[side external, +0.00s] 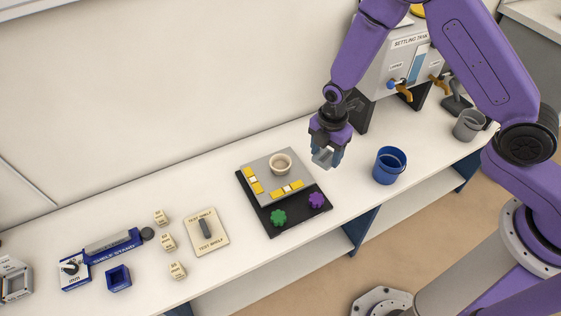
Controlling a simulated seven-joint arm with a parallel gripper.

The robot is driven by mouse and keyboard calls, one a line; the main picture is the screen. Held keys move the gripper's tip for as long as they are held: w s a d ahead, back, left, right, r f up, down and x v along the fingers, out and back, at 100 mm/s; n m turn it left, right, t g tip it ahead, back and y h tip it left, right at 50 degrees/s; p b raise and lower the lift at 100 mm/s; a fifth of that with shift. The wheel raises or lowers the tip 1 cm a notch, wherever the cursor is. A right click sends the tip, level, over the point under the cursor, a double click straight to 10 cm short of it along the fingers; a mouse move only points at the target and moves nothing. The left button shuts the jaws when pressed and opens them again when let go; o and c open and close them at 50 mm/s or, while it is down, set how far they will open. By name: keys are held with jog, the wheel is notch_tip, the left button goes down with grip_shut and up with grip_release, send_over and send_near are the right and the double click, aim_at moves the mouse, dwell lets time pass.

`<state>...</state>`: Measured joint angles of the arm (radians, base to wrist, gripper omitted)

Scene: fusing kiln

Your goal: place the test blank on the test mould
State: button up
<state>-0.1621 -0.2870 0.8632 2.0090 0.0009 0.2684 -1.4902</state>
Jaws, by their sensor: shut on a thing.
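My gripper (325,157) hangs above the counter, just right of the grey plate and higher than it. It is shut on a small pale, greyish piece between the fingertips, which I take to be the test blank; its outline is hard to make out. A round cream cup-like form (281,163), which looks like the test mould, stands at the back of a grey plate (266,172) on a black base. The gripper is to the right of this form and apart from it.
Yellow blocks (287,188) edge the plate. Green (278,217) and purple (317,200) knobs sit on the black base (271,231). A blue bucket (389,165) stands right. A labelled test shelf board (207,242), small cream blocks (167,241) and a blue shelf stand (103,254) are left.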

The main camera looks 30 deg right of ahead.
jog(key=shift+w+a+r, duration=0.45)
jog(key=shift+w+a, duration=0.05)
jog(key=shift+a, duration=0.1)
jog(key=w+a+f, duration=0.3)
jog(key=w+f, duration=0.1)
jog(key=w, duration=0.4)
send_near(280, 166)
jog(key=shift+s+d+f, duration=0.15)
jog(key=shift+s+d, duration=0.05)
jog(key=shift+s, duration=0.1)
jog(key=shift+w+a+f, duration=0.15)
jog(key=shift+w+f, duration=0.2)
jog(key=shift+f, duration=1.6)
jog(key=shift+f, duration=0.15)
jog(key=o, duration=1.1)
